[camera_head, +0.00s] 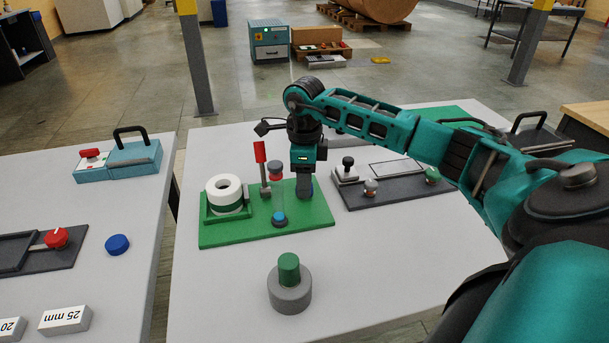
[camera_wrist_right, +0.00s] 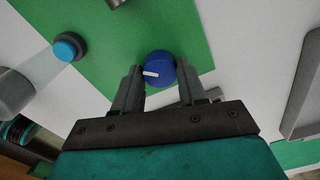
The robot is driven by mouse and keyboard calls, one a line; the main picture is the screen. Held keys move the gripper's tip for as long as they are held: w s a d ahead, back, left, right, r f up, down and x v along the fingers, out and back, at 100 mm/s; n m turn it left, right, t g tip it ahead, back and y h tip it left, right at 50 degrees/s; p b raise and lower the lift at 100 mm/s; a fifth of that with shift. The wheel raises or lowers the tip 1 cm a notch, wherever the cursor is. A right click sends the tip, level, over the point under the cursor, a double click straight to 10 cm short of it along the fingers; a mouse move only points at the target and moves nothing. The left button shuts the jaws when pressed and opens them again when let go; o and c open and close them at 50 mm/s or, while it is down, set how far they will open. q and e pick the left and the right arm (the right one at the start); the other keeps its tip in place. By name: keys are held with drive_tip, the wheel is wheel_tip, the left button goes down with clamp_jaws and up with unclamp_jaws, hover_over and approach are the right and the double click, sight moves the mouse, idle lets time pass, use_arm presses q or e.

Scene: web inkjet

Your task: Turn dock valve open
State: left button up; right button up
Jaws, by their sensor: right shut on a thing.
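The blue round knob (camera_wrist_right: 158,64), which I take to be the dock valve, sits on the right part of the green board (camera_head: 240,234). A short white mark on it points left in the right wrist view. My right gripper (camera_head: 304,192) points down over it; in the right wrist view its two fingers (camera_wrist_right: 160,76) are shut on the knob's sides. In the head view the gripper mostly hides the knob. My left gripper is not in view.
The green board also carries a white roll (camera_head: 224,192), a red-handled lever (camera_head: 260,155) and a blue button (camera_head: 279,219). A dark fixture plate (camera_head: 395,190) lies to the right. A grey cylinder with a green top (camera_head: 289,290) stands in front.

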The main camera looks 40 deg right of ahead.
drive_tip(key=m+p, duration=0.1)
drive_tip(key=m, duration=0.4)
drive_tip(key=shift+r+m+p, duration=0.15)
drive_tip(key=shift+m+p, duration=0.15)
drive_tip(key=shift+p, duration=0.05)
drive_tip(key=shift+m+p, duration=0.6)
drive_tip(key=shift+m, duration=1.6)
drive_tip(key=o, duration=1.1)
drive_tip(key=shift+c, duration=0.2)
